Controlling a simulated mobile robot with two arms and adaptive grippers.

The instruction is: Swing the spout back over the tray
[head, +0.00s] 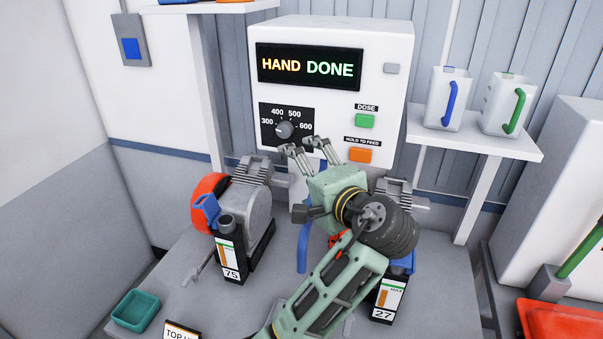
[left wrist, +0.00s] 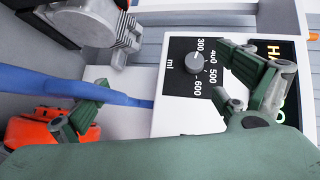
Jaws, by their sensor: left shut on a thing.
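The blue spout (head: 302,248) hangs below the white dispenser, partly hidden by my left gripper; in the left wrist view it is a long blue tube (left wrist: 60,84). My left gripper (head: 307,150) is in front of the dispenser, below the dial, shut on the spout; the exact contact is hard to see. One finger lies against the blue tube in the left wrist view. A small teal tray (head: 136,310) sits on the bench at the front left, well away from the spout. My right gripper is not in view.
The dispenser (head: 388,40) reads "HAND DONE" and has a dial and green and orange buttons. Grey machines with gauges marked 75 (head: 230,255) and 27 (head: 386,298) stand left and right of my arm. Two jugs (head: 446,98) stand on the right shelf.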

